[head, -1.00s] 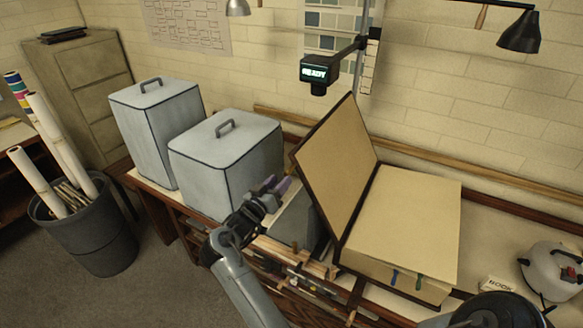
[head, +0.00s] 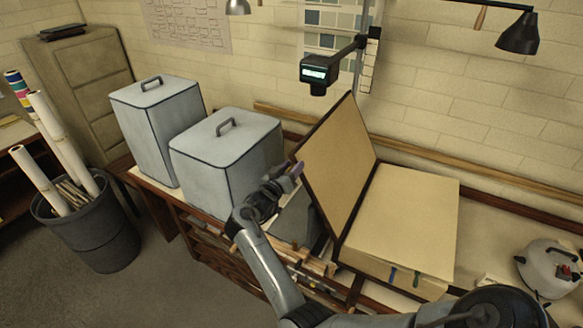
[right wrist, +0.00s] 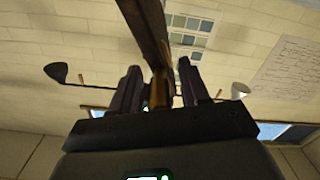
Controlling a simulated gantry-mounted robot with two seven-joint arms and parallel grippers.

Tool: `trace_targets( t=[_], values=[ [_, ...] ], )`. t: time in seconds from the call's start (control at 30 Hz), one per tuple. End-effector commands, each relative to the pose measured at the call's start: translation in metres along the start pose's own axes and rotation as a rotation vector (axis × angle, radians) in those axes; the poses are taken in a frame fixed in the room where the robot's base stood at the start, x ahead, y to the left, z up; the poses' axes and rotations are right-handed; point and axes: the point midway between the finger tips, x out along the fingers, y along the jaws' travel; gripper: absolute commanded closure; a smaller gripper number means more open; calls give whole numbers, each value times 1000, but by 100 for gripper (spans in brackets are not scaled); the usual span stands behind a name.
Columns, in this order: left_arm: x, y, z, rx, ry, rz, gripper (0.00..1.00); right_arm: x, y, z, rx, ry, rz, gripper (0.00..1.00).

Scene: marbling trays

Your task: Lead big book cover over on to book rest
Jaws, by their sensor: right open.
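The big book (head: 405,215) lies open on the bench, its thick tan page block facing up. Its cover (head: 338,165), tan inside with a dark border, stands steeply raised at the left of the pages. The grey book rest (head: 293,218) is left of the cover, partly hidden by my right arm. My right gripper (head: 290,177) is at the cover's free left edge. In the right wrist view, a dark brown edge (right wrist: 147,30) of the cover runs between the two open fingers (right wrist: 160,92); contact is unclear. My left gripper is not in view.
Two grey lidded bins (head: 230,150) stand left of the book rest. A device with a lit display (head: 318,72) hangs above the cover from a post. A white round appliance (head: 548,268) is at the right. A bucket of rolls (head: 90,235) stands on the floor.

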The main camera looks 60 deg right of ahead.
Motion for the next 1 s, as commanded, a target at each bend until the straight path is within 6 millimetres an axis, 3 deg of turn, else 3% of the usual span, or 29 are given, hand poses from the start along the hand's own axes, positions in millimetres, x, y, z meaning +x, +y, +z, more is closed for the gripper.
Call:
trace_targets(
  t=[0.23, 0.53, 1.0],
  values=[
    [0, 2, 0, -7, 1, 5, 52, 0, 0, 0, 0, 0, 0, 55],
    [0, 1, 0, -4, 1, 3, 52, 0, 0, 0, 0, 0, 0, 99],
    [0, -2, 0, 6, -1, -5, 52, 0, 1, -4, 20, 1, 0, 100]
  ],
)
